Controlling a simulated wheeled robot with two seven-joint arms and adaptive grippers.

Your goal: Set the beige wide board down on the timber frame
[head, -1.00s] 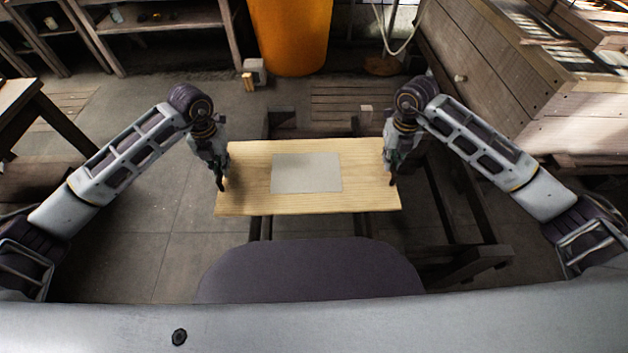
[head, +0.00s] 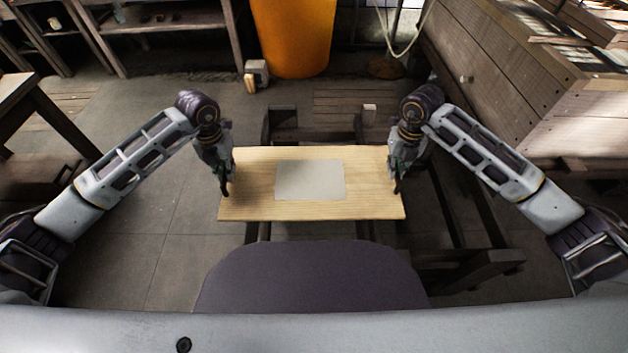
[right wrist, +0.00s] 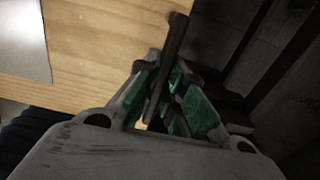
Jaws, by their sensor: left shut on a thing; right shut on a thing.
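The beige wide board (head: 260,205) lies level in the middle of the head view, with a grey rectangular sheet (head: 310,180) on its top. My left gripper (head: 226,190) is shut on the board's left end. My right gripper (head: 397,186) is shut on its right end. In the right wrist view the board (right wrist: 100,65) fills the upper left, and my right gripper (right wrist: 160,110) is at its edge. The dark timber frame (head: 290,134) shows behind and below the board. The board hides much of it, and I cannot tell whether they touch.
A long wooden crate or bench (head: 510,80) stands at the right. An orange barrel (head: 291,35) and a shelf (head: 160,25) are at the back. A wooden table (head: 25,100) is at the left. Bare floor (head: 180,240) lies left of the board.

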